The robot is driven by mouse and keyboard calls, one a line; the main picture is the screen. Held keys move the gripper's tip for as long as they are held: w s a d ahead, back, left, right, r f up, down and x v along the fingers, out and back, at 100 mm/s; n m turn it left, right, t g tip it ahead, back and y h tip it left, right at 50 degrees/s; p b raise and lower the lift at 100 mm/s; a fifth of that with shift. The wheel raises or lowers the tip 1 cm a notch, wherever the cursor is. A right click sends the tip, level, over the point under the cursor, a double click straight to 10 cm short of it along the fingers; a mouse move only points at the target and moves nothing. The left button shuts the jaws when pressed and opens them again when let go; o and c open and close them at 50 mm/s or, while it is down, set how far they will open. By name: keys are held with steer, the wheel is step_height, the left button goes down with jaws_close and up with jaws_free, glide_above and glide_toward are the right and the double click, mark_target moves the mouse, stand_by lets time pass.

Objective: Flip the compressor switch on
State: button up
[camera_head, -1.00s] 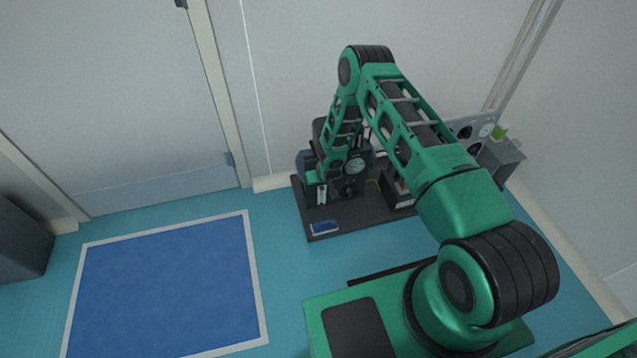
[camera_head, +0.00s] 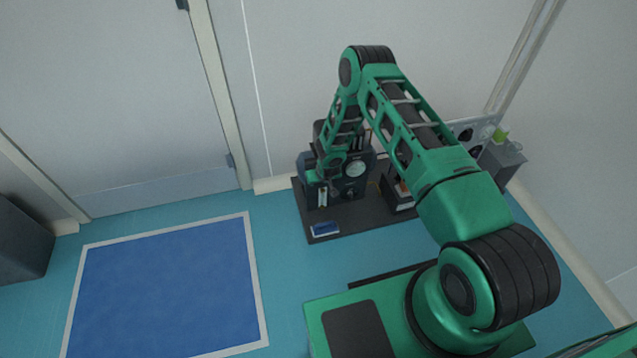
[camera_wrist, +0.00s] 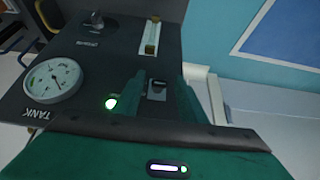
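The compressor (camera_head: 358,187) is a dark unit standing on a dark base mat by the wall, partly hidden by my arm. In the wrist view its dark panel (camera_wrist: 110,52) shows a small switch (camera_wrist: 157,90) with a light-coloured lower part. A green lamp (camera_wrist: 111,103) beside it is lit. My gripper (camera_wrist: 160,84) is open, with one dark green finger on each side of the switch. I cannot tell whether a finger touches the switch, nor which position it is in.
The panel also carries a round TANK gauge (camera_wrist: 53,81), a black knob (camera_wrist: 95,20) and a clear flow tube (camera_wrist: 151,36). A blue floor area with a pale border (camera_head: 170,285) lies left of the compressor. A grey box (camera_head: 500,163) stands to the right.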

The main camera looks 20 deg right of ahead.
steer(key=v, duration=1)
steer(key=shift+s+r, duration=0.2)
steer(key=shift+r, duration=0.1)
steer(key=shift+r, duration=0.1)
steer(key=s+d+r+g+h, duration=0.1)
steer(key=d+r, duration=0.4)
steer(key=r, duration=0.3)
steer(key=s+d+r, duration=0.1)
steer(key=d+r, duration=0.3)
steer(key=r, duration=0.4)
steer(key=s+d+r+m+g+h, duration=0.1)
steer(key=s+d+r, duration=0.4)
steer(key=r, duration=0.3)
steer(key=s+d+r+m+g, duration=0.1)
steer(key=s+d+r+m, duration=0.1)
steer(key=s+d+r, duration=0.35)
steer(key=s+d+r+m+g, duration=0.1)
steer(key=s+d+r+m, duration=0.1)
steer(key=s+r, duration=1.1)
steer(key=s+a+r+g+y, duration=0.1)
steer(key=s+a+r, duration=0.1)
steer(key=s, duration=0.8)
steer(key=s+a+r+m+y, duration=0.1)
steer(key=s+r, duration=0.1)
steer(key=s, duration=0.8)
steer(key=shift+s+a+r+g, duration=0.25)
steer(key=shift+a+r+g, duration=0.1)
steer(key=shift+g, duration=0.05)
